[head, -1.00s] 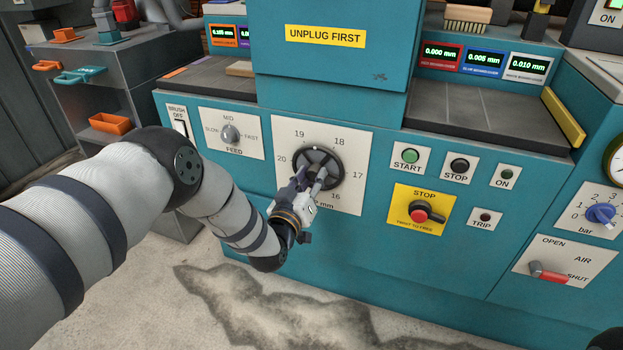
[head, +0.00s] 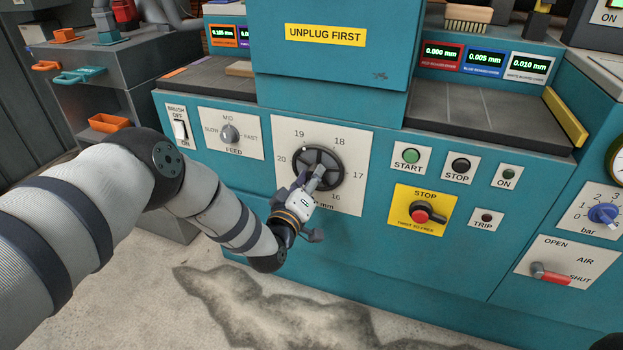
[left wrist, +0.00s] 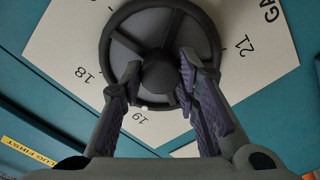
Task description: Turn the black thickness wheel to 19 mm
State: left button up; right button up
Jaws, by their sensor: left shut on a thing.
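The black thickness wheel (head: 330,158) is a round spoked wheel on a white dial plate (head: 360,205) marked with numbers from 16 to 20 in the head view. My left gripper (head: 317,176) reaches it from the lower left and is shut on its middle. In the left wrist view, the wheel (left wrist: 111,38) has the two fingers of the gripper (left wrist: 160,72) on either side of its hub. A small white mark sits at the wheel's rim beside the 19 there. The fingers hide part of the rim and spokes. My right gripper is out of view.
On the teal panel, the feed knob (head: 230,134) is left of the dial. The start button (head: 411,156), black stop button (head: 460,165) and red stop knob (head: 421,215) are to the right. Bare concrete floor (head: 200,310) lies below.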

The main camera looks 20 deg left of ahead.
pick_arm(q)
jog(key=o, duration=1.2)
jog(key=s, duration=1.2)
jog(key=shift+a, duration=0.25)
